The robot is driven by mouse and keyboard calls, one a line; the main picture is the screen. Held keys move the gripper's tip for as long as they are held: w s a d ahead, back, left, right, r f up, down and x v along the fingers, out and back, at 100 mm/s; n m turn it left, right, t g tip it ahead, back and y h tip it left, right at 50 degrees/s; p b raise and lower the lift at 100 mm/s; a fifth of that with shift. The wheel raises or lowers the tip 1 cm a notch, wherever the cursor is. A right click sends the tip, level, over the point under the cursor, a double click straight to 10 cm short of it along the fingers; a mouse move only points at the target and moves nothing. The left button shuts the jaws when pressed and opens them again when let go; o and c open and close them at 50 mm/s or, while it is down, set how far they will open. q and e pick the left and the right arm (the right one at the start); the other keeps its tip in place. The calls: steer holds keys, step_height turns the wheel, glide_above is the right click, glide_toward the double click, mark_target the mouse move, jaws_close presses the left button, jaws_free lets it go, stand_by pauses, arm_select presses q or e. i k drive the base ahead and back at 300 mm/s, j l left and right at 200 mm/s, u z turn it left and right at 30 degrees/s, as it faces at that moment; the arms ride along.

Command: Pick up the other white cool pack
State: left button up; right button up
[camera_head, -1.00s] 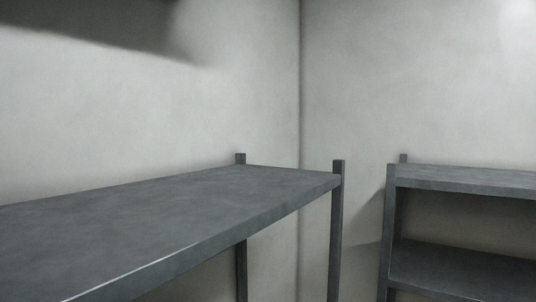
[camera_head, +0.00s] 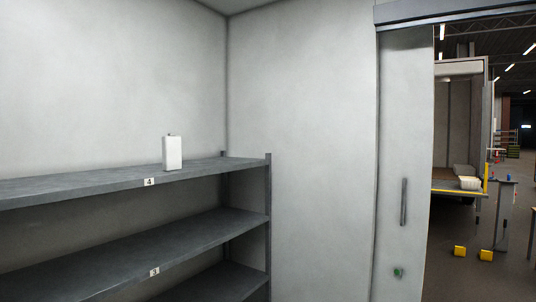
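A white cool pack (camera_head: 172,153) stands upright on the top board of a grey shelf rack (camera_head: 105,180), above the label with a 4. It has a small cap on top. Nothing touches it except the board. Neither of my grippers is in the head view.
The shelf's lower boards (camera_head: 130,252) look empty. A door panel (camera_head: 405,150) with a handle and a green button stands to the right. Past it is an opening to a hall with a truck-like box (camera_head: 460,120) and yellow blocks (camera_head: 486,255) on the floor.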

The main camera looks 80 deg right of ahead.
mark_target(172, 154)
steer(key=z, duration=1.95)
steer(key=i, duration=0.1)
